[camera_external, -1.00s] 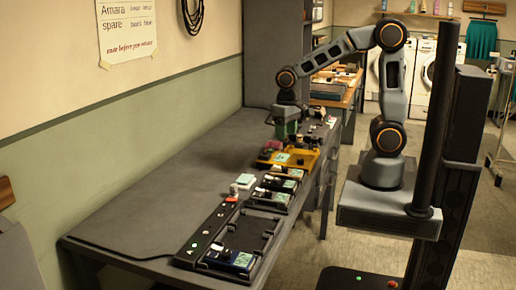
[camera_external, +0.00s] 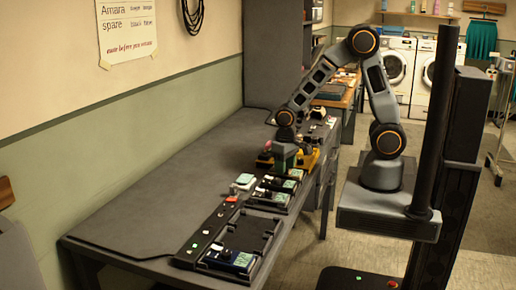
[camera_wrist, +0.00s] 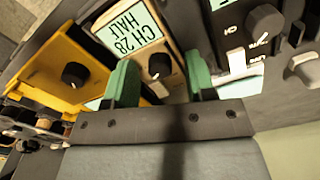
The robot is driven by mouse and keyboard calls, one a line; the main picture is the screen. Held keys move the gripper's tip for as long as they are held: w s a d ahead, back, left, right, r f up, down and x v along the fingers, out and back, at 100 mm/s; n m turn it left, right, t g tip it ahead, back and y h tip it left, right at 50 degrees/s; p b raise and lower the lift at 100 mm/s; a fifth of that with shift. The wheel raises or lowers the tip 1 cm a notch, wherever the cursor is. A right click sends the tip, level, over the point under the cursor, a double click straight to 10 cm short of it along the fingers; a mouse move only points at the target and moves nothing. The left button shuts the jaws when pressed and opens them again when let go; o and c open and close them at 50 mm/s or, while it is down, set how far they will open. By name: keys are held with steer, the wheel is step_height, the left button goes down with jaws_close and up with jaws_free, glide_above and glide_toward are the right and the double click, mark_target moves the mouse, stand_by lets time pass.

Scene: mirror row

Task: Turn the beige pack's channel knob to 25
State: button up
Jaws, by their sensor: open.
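The beige pack (camera_wrist: 186,93) is in the upper middle of the wrist view. My gripper (camera_wrist: 161,76) is open, with one green finger on each side of the knob. In the external view my gripper (camera_external: 284,156) is low over the row of packs, and the beige pack is hard to make out there.
A yellow pack (camera_wrist: 47,82) with its own dark knob lies close on the left in the wrist view. In the external view, a dark charging tray (camera_external: 240,240) lies nearer; the grey bench (camera_external: 150,205) is clear toward the wall.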

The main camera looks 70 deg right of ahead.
jaws_close()
steer(key=shift+n, duration=1.9)
jaws_free()
step_height(320, 180, up, 14)
steer(key=shift+f, duration=0.1)
